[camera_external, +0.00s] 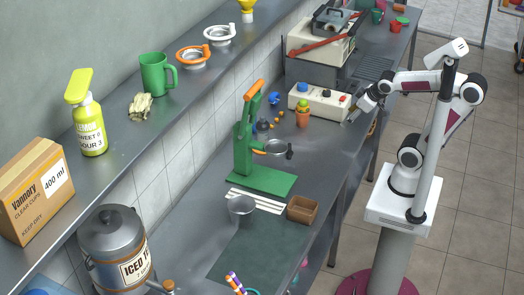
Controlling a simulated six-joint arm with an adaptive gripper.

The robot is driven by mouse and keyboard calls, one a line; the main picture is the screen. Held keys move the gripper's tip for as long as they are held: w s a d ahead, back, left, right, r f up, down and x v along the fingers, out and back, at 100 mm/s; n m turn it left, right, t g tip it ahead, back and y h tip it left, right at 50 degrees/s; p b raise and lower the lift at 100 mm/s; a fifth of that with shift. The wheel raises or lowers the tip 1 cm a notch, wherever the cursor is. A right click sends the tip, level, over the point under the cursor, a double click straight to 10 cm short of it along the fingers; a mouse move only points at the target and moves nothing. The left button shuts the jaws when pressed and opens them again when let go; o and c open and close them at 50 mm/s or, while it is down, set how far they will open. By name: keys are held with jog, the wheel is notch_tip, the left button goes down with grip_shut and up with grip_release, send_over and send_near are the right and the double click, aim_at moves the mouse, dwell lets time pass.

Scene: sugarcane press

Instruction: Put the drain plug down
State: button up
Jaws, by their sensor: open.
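My gripper (353,117) is at the right edge of the metal counter, just right of the white control box (318,101) with its coloured knobs. It is small in this view, and its jaws are open. I cannot make out a drain plug for certain, either at the gripper or on the counter. A small blue item (273,98) lies left of the control box, but I cannot tell what it is.
A terracotta pot (303,117) stands close left of my gripper. The dark mat (243,262) has bare room. A shelf (128,134) runs along the left.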

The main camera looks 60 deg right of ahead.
jog(key=s+a+g+y, duration=0.1)
jog(key=s+a, duration=0.4)
jog(key=s, duration=0.2)
jog(key=shift+a+r+y, duration=0.25)
jog(key=shift+r+y, duration=0.05)
jog(key=shift+y, duration=0.1)
jog(key=shift+s, duration=0.1)
dwell(0.7)
